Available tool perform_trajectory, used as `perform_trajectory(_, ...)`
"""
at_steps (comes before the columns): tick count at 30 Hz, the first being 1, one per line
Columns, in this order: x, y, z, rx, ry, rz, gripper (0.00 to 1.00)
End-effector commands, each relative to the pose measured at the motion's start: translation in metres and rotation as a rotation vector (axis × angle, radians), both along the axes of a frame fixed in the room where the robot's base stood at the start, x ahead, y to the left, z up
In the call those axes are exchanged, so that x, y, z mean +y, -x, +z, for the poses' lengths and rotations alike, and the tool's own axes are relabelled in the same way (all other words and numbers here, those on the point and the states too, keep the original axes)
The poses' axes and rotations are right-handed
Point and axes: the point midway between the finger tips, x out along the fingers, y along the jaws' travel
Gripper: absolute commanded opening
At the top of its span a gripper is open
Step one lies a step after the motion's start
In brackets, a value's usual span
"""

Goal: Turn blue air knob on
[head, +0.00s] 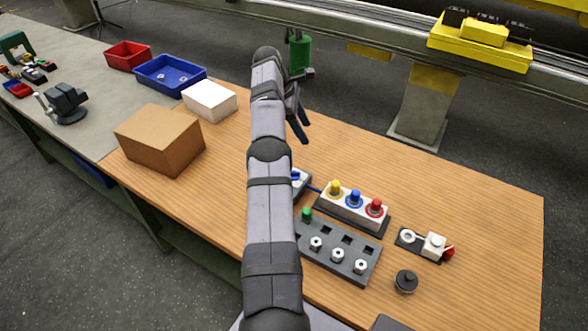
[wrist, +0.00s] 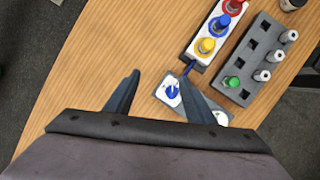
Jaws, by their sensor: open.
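A small blue knob (head: 296,176) sits on a plate, partly hidden behind my arm in the head view. In the wrist view the blue knob (wrist: 172,92) and its white and grey plate (wrist: 159,92) show between my fingers, nearer the right one. A short blue tube (head: 312,188) runs from this plate to a white block (head: 348,208) bearing yellow, blue (head: 355,197) and red fittings. My gripper (head: 302,134) is open and empty. It also shows in the wrist view (wrist: 160,75), with the right finger covering part of the plate. The knob's exact angle is too small to tell.
A grey socket block (head: 338,252) with a green piece and several white fittings stands beside the white block. A black round part (head: 405,281) and a small white assembly (head: 432,245) lie right. A cardboard box (head: 160,138) stands left. The table's back right is clear.

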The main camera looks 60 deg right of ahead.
Motion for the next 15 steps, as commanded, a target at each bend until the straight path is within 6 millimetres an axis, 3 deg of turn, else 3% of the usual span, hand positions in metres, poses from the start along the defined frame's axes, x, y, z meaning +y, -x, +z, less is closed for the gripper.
perform_trajectory(3, -0.008, 0.018, 0.033, -0.029, 0.042, -0.031, 0.5)
perform_trajectory(6, -0.001, 0.037, 0.048, -0.034, 0.024, -0.057, 0.5)
perform_trajectory(10, 0.015, 0.054, 0.051, -0.055, -0.02, -0.069, 0.5)
perform_trajectory(15, 0.036, 0.06, 0.032, -0.131, -0.045, -0.125, 0.5)
